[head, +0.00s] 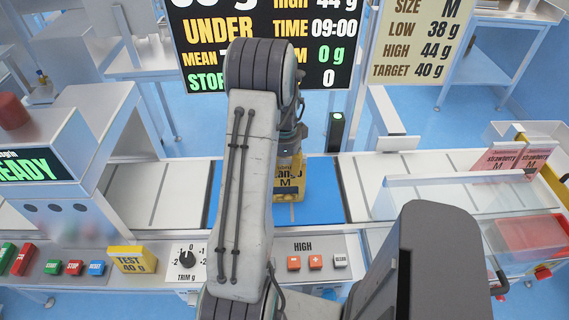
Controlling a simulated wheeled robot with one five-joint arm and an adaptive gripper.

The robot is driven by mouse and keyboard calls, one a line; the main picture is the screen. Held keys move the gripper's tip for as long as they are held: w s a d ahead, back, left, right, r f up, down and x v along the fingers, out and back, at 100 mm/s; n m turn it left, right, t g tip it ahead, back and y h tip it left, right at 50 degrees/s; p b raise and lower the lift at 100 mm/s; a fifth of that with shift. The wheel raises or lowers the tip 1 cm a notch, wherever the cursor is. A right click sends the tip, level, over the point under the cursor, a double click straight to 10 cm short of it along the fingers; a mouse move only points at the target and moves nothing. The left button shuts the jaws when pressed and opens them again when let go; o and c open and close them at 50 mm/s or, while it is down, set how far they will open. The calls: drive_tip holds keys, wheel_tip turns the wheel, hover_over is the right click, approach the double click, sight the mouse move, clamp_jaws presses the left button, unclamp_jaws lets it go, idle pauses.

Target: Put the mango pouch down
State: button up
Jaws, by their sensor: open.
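The yellow mango pouch (290,186) stands on the blue section (322,196) of the belt line, near the middle of the head view. Its label shows part of the word mango and the letter M. My gripper (289,160) is at the top of the pouch, just behind my arm. My arm hides the pouch's left side and much of the gripper, so the fingertips are hard to make out. The gripper is open, and whether it still touches the pouch I cannot tell.
A display (330,60) reading UNDER and 0 g stands behind. Two pink strawberry pouches (498,160) stand at the right, beyond a clear guard (450,180). A yellow test block (131,260) and several buttons are on the front panel. The white belt (150,195) at left is clear.

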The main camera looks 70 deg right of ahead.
wheel_tip(320, 180, up, 8)
drive_tip(key=shift+f+b, duration=0.2)
drive_tip(key=shift+b, duration=0.55)
wheel_tip(320, 180, up, 5)
drive_tip(key=b, duration=0.2)
drive_tip(key=shift+a+f+b, duration=0.15)
drive_tip(key=shift+f+b, duration=0.05)
drive_tip(key=shift+b, duration=0.2)
drive_tip(key=w+a+r+n+t+h, duration=0.1)
drive_tip(key=w+a+r+n, duration=0.2)
drive_tip(key=w+a+n, duration=0.5)
drive_tip(key=w+a+r+n, duration=0.2)
drive_tip(key=w+a+n, duration=0.4)
drive_tip(key=w+a, duration=0.4)
drive_tip(key=s+a+f+n+t, duration=0.1)
drive_tip(key=s+a+n, duration=0.1)
drive_tip(key=a+n, duration=0.7)
drive_tip(key=s+a+f+n+t+y, duration=0.1)
drive_tip(key=s+a+n+t, duration=0.1)
drive_tip(key=a+n, duration=0.7)
drive_tip(key=shift+s+a+f, duration=0.2)
drive_tip(key=shift+s+a, duration=0.5)
drive_tip(key=shift+a, duration=2.6)
